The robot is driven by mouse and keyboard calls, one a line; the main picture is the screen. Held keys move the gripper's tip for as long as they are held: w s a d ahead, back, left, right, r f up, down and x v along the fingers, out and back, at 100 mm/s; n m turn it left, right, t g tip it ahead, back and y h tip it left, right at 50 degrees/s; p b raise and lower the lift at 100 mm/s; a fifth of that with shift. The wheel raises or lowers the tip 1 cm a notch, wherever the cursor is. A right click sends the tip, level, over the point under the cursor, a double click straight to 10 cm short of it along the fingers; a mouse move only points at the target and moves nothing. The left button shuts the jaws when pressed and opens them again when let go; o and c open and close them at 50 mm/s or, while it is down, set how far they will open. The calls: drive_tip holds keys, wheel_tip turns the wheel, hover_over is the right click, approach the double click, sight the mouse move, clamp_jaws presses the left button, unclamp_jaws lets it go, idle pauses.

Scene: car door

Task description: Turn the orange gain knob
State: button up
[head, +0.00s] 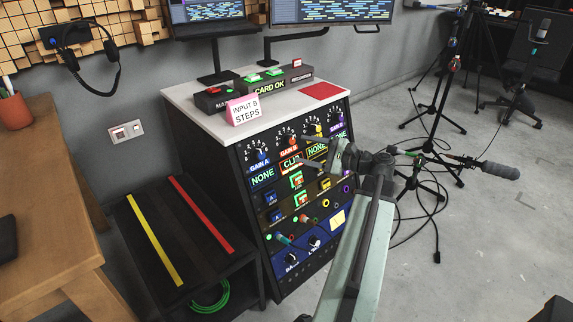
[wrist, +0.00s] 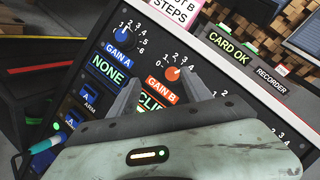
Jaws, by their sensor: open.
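The orange gain knob (wrist: 172,73) is on the dark sloped panel, above the orange GAIN B label (wrist: 160,92), with a printed number scale around it. In the head view the knob (head: 289,142) is small, near the top of the panel. My gripper (wrist: 163,76) is open, its two fingers pointing at the panel on either side of the knob's area. I cannot tell whether they touch it. In the head view my gripper (head: 304,149) reaches the panel from the right. The display below GAIN B is partly hidden by my gripper.
A blue GAIN A knob (wrist: 122,31) sits to the left, above a NONE display (wrist: 107,68). More knobs, buttons and plugged cables fill the panel. A pink INPUT B STEPS sign (head: 244,110) and a CARD OK box (head: 270,86) stand on top. Microphone stands (head: 437,120) are at right.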

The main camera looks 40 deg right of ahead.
sight(293, 141)
drive_tip(key=shift+m+t+h, duration=0.3)
drive_tip(key=shift+m+t, duration=0.2)
drive_tip(key=shift+m, duration=0.1)
drive_tip(key=w, duration=0.5)
drive_tip(key=shift+w+d, duration=0.35)
drive_tip(key=shift+w, duration=0.05)
clamp_jaws()
